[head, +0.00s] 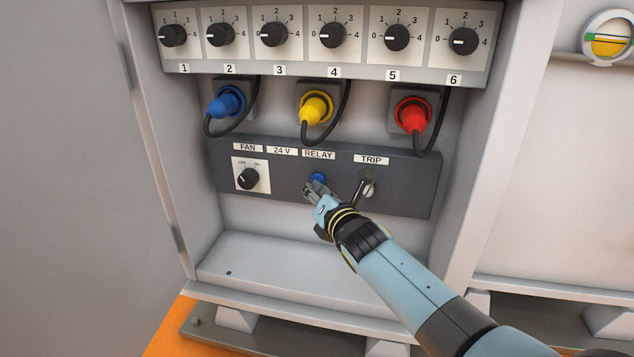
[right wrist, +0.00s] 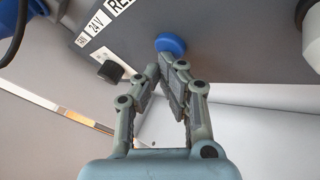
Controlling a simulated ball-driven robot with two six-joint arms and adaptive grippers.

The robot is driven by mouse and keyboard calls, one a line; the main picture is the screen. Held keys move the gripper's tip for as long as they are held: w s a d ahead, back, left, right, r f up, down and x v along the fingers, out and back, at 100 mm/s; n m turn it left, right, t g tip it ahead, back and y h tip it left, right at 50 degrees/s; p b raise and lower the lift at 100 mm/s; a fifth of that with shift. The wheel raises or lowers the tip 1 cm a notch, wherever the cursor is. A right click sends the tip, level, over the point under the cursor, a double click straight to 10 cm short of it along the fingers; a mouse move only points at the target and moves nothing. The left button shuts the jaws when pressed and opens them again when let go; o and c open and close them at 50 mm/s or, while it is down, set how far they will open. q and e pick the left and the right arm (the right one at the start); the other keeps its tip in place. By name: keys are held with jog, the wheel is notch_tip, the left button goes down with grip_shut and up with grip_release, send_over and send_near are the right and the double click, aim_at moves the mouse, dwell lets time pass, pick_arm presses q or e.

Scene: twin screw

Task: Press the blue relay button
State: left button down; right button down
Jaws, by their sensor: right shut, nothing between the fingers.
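The blue relay button (head: 318,178) sits on the dark panel under the RELAY label. It also shows in the right wrist view (right wrist: 170,44) at the top middle. My right gripper (head: 311,187) is shut and empty, with its fingertips just below the button in the head view. In the right wrist view its fingertips (right wrist: 162,68) are close to the button's lower edge; I cannot tell whether they touch it. The fingers hide a little of the button's lower part in the head view. My left gripper is not in view.
The panel (head: 410,200) also carries a FAN knob (head: 247,179) to the left and a TRIP switch (head: 368,188) to the right. Blue (head: 226,102), yellow (head: 316,107) and red (head: 411,114) plugs with black cables hang above. Cabinet walls stand at both sides.

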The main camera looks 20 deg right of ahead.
dwell(0.4)
jog(key=shift+s+a, duration=0.5)
jog(key=shift+s, duration=0.25)
jog(key=shift+s+a, duration=0.7)
jog(key=shift+s, duration=0.35)
jog(key=shift+s+a, duration=0.7)
jog(key=shift+s, duration=0.3)
